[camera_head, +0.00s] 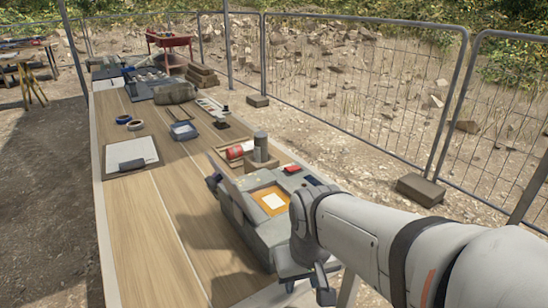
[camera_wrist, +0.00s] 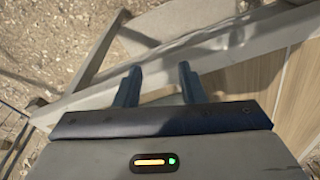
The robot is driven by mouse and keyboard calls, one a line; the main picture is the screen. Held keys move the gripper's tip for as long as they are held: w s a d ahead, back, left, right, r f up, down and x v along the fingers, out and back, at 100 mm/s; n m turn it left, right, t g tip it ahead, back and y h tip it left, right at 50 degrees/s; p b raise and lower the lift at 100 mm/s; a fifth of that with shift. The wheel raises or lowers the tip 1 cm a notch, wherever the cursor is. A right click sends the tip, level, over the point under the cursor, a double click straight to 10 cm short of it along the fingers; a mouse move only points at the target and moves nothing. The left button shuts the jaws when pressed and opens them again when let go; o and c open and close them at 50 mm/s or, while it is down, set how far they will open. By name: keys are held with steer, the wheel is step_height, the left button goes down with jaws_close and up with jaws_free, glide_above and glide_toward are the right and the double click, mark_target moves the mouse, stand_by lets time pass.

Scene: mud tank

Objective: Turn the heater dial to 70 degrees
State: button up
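A grey boxy unit (camera_head: 246,228) stands at the near right end of the wooden table in the head view. Its top carries an orange-framed panel with a white sheet (camera_head: 271,201), and a small red item (camera_head: 292,169) shows toward its back. I cannot make out a heater dial or any degree marks; my arm hides part of the unit's right side. My gripper (camera_head: 308,287) hangs beside the unit's near right corner. In the wrist view my gripper (camera_wrist: 158,84) has its two dark fingers apart, with nothing between them but the pale table edge and ground below.
The wooden table (camera_head: 152,225) has clear boards left of the unit. A grey cylinder (camera_head: 261,147) and a red roll (camera_head: 236,152) stand behind it. A white board (camera_head: 130,155), tape rings (camera_head: 123,119) and a blue tray (camera_head: 184,131) lie farther back. A wire fence (camera_head: 350,90) runs along the right.

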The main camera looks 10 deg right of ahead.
steer(key=shift+o, duration=0.5)
steer(key=shift+d, duration=0.1)
steer(key=shift+o, duration=1.4)
steer(key=w+d+r+n+p, duration=0.5)
steer(key=w+r, duration=0.3)
steer(key=w, duration=0.1)
steer(key=shift+w+d+r+n+g, duration=0.25)
steer(key=shift+d+n+g, duration=0.05)
steer(key=shift+d+g, duration=0.1)
steer(key=w+d+r+n+p, duration=0.1)
steer(key=w+d+n, duration=0.1)
steer(key=w, duration=0.1)
steer(key=w+d+r+n+p, duration=0.2)
steer(key=d, duration=0.1)
steer(key=w+d+r+n+g+p, duration=0.1)
steer(key=w+d+n, duration=0.1)
steer(key=w+d, duration=0.1)
steer(key=shift+w+d+r+n, duration=0.15)
steer(key=shift+w+r+n, duration=0.15)
steer(key=shift+w+n, duration=0.1)
steer(key=shift+w+d, duration=0.15)
steer(key=shift+d, duration=0.1)
steer(key=shift+f, duration=0.35)
step_height(320, 180, down, 7)
steer(key=shift+f, duration=0.1)
